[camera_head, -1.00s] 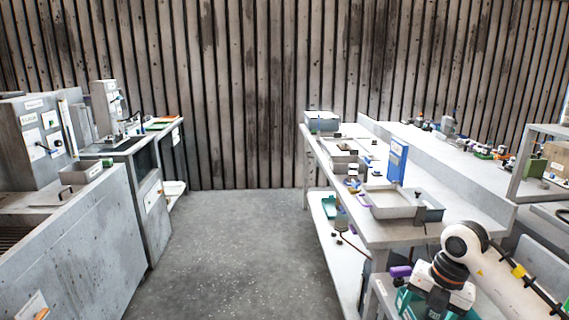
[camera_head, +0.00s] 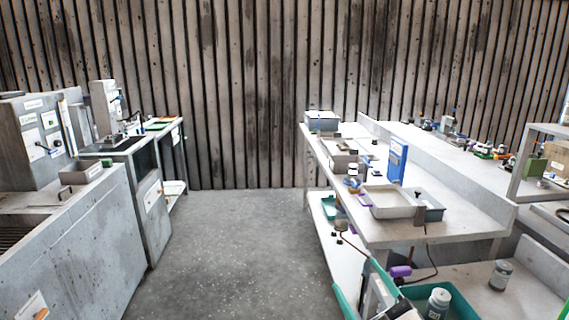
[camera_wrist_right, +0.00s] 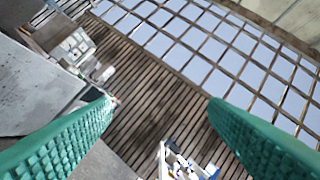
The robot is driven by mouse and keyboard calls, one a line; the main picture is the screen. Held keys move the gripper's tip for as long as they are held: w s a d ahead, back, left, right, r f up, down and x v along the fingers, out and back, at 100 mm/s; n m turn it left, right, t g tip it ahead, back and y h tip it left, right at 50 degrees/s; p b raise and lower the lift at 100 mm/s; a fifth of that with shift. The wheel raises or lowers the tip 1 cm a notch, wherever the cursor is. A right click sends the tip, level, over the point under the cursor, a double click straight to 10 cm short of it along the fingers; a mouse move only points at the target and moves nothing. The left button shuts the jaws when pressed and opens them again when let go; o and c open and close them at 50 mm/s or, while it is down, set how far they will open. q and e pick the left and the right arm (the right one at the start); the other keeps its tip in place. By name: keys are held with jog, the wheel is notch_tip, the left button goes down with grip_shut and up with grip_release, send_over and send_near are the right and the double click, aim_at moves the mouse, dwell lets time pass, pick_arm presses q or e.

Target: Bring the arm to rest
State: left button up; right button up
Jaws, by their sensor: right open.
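My right gripper (camera_head: 353,273) is at the bottom of the head view, right of centre, with its two green fingers pointing up and apart. In the right wrist view the same gripper (camera_wrist_right: 161,102) shows both ribbed green fingers wide apart with nothing between them. Behind them are the slatted wall and a grid of window panes, so the wrist is tilted away from the bench. My left gripper is not in view.
The right workbench (camera_head: 476,222) holds a grey tray (camera_head: 390,212) and a blue panel (camera_head: 397,160). A green bin (camera_head: 462,307) with a jar (camera_head: 437,303) is close beside my right gripper. Grey machines (camera_head: 75,245) stand left. The floor (camera_head: 240,240) between is clear.

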jog(key=s+d+f+m+g+h, duration=0.3)
jog(key=d+f+m+h, duration=0.15)
jog(key=f+h, duration=0.2)
jog(key=s+d+f+m+g+h, duration=0.2)
jog(key=d+f+m+h, duration=0.3)
jog(key=f, duration=0.3)
jog(key=s+a+f+m+g+y, duration=0.1)
jog(key=s+f+g, duration=0.5)
jog(key=s, duration=0.4)
jog(key=s+a+f+m+g+y, duration=0.1)
jog(key=s+f+g, duration=0.5)
jog(key=s, duration=0.4)
notch_tip(320, 180, down, 24)
jog(key=g, duration=0.1)
jog(key=s+d+f+g, duration=0.1)
jog(key=s+d+f, duration=0.1)
jog(key=s+f, duration=1.5)
jog(key=shift+f, duration=0.6)
jog(key=shift+d, duration=0.1)
